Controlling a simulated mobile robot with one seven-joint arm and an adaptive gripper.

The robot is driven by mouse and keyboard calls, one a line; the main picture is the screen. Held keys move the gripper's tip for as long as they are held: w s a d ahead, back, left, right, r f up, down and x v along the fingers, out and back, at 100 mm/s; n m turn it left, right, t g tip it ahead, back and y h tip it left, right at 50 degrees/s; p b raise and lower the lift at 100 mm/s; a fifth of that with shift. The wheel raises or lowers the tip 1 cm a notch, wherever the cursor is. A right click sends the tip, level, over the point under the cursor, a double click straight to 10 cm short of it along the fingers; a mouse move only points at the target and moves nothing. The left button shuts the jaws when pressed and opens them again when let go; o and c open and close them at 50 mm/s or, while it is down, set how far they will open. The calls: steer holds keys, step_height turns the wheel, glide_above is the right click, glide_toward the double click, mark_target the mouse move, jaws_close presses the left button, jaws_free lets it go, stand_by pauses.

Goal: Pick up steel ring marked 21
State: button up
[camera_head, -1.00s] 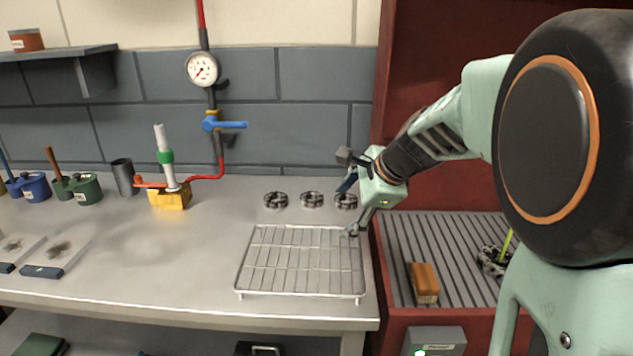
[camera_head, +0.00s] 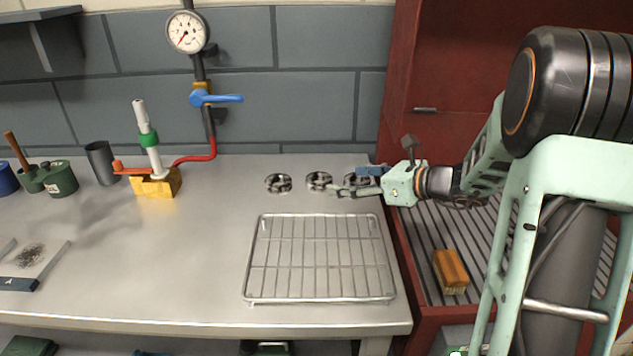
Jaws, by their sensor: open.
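Three steel rings lie in a row on the bench behind the wire rack: a left ring (camera_head: 278,183), a middle ring (camera_head: 319,180) and a right ring (camera_head: 356,180). Their markings are too small to read, so I cannot tell which is 21. My gripper (camera_head: 346,182) is open and points left at the right end of the row. Its fingers partly cover the right ring, and a fingertip reaches close to the middle ring. I cannot tell whether they touch.
A wire rack (camera_head: 320,262) lies in front of the rings. A red cabinet (camera_head: 425,85) and a ribbed tray (camera_head: 420,240) with an orange block (camera_head: 450,270) are at right.

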mark_target(313, 178)
steer(key=b+x, duration=0.1)
steer(key=x, duration=0.8)
steer(key=c, duration=1.5)
steer(key=shift+c, duration=0.6)
steer(key=shift+r, duration=0.15)
